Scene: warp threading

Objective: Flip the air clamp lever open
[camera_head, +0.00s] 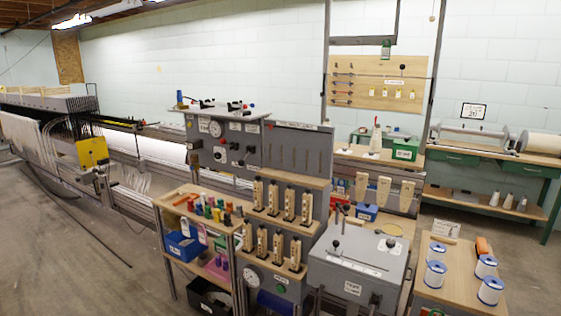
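I cannot single out the air clamp lever for sure, as the labels are too small to read. A grey control panel (217,135) in the middle has a round gauge and several dark and red knobs. A grey box (357,265) at the front right has a small black-knobbed lever (336,237) standing up on its top and a label on its front. A lower grey unit (273,283) with a round gauge stands left of that box. My gripper is not in view.
A wooden cart (180,262) with coloured spools and bins stands left of the middle. A small wooden table (455,287) with several white-blue spools is at the right. A long machine (60,150) runs along the left. The floor at the left front (60,270) is mostly clear.

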